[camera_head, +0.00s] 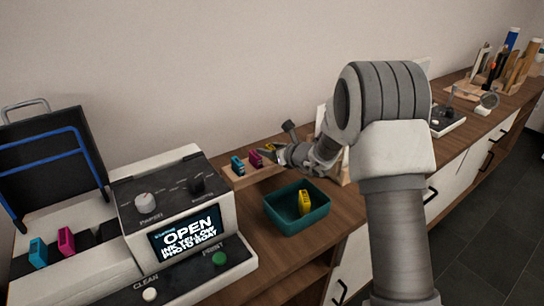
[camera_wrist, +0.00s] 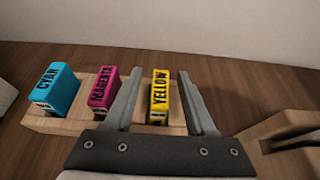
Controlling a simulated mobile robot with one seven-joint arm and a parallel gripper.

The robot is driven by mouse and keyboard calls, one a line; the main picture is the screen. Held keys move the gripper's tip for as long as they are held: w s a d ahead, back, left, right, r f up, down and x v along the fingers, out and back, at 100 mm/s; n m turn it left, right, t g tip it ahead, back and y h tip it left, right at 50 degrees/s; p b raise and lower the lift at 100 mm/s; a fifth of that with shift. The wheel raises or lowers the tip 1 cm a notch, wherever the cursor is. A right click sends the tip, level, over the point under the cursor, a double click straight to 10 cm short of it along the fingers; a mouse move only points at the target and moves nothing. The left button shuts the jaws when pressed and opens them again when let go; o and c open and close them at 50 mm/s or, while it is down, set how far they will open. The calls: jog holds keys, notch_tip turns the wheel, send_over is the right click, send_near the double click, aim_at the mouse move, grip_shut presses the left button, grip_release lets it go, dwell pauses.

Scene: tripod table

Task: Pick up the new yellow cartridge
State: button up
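The new yellow cartridge (camera_wrist: 160,97) stands upright on a wooden rack (camera_wrist: 45,122), to the right of the magenta cartridge (camera_wrist: 104,92) and the cyan cartridge (camera_wrist: 54,88). My gripper (camera_wrist: 160,72) is open, with one finger on each side of the yellow cartridge and visible gaps to both. In the head view my gripper (camera_head: 273,153) is at the right end of the rack, and the yellow cartridge is mostly hidden behind it. Another yellow cartridge (camera_head: 305,202) lies in the teal bin (camera_head: 283,211) in front of the rack.
The printer (camera_head: 165,228) stands at left with its lid (camera_head: 45,150) up; a cyan cartridge (camera_head: 38,252) and a magenta cartridge (camera_head: 67,241) sit in it. Its screen (camera_head: 187,238) reads "OPEN" and "INK YELLOW". A wooden block (camera_wrist: 285,140) stands right of the rack.

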grip_shut()
jog(key=shift+r, duration=0.15)
